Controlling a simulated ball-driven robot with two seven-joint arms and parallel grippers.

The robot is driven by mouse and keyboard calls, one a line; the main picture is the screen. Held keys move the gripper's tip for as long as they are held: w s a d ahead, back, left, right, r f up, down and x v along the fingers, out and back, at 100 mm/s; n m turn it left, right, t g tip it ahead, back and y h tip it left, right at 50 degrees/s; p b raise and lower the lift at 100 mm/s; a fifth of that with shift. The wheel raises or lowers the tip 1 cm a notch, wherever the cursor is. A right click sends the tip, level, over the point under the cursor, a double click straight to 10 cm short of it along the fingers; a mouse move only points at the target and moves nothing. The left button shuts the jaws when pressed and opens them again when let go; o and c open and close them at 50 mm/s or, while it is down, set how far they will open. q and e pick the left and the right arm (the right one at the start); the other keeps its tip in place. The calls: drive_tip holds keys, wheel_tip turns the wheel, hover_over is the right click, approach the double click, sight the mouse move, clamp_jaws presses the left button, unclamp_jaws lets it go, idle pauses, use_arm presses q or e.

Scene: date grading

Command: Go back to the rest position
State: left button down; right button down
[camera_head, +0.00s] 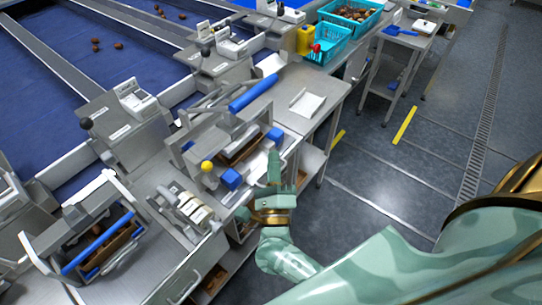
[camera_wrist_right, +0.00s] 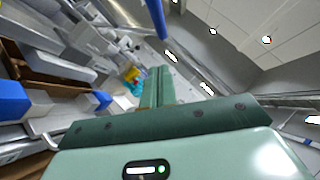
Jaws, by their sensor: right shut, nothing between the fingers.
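My right gripper (camera_head: 274,168) is in the head view, at the front edge of the steel worktable (camera_head: 328,83). Its green fingers are together and hold nothing. In the right wrist view the closed fingers (camera_wrist_right: 158,88) point away over the bench, with free space around the tips. In the head view a bench fixture with blue blocks (camera_head: 231,179) and a brown strip stands just left of the gripper. I cannot tell from the overlap whether they touch. My right arm reaches in from the lower right. My left gripper is not in view.
Several dates (camera_head: 96,45) lie on the blue conveyor (camera_head: 60,90). A turquoise crate (camera_head: 327,50) stands at the back, and another holds dates. A white tray (camera_head: 307,103) lies on the worktable. A second blue-handled fixture (camera_head: 97,243) is lower left.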

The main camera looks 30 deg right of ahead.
drive_tip(key=a+f+n+g+y, duration=0.1)
drive_tip(key=a+f+n+y, duration=0.3)
drive_tip(key=f+n+y, duration=0.35)
drive_tip(key=a+f+n+g+y, duration=0.1)
drive_tip(key=a+f+n+y, duration=0.35)
drive_tip(key=f+n, duration=0.5)
drive_tip(key=s+f+n+g+y+b, duration=0.1)
drive_tip(key=s+f+n+g, duration=0.25)
drive_tip(key=f, duration=0.35)
drive_tip(key=s+f+n+g+y, duration=0.1)
drive_tip(key=s+f+n+g, duration=0.2)
drive_tip(key=f+n, duration=0.25)
drive_tip(key=s+d+f+n+g+h+b, duration=0.1)
drive_tip(key=s+d+f+n+g, duration=0.1)
drive_tip(key=s+f, duration=0.5)
drive_tip(key=s+d+f+n+g+h+b, duration=0.1)
drive_tip(key=s+d+f+g, duration=0.4)
drive_tip(key=s, duration=0.8)
drive_tip(key=s+d+f+n+g+h+b, duration=0.1)
drive_tip(key=s+d+f+n+g, duration=0.2)
drive_tip(key=s+f, duration=0.6)
drive_tip(key=shift+s+d+n+g, duration=0.45)
drive_tip(key=shift+s+d, duration=0.5)
drive_tip(key=shift+d, duration=0.15)
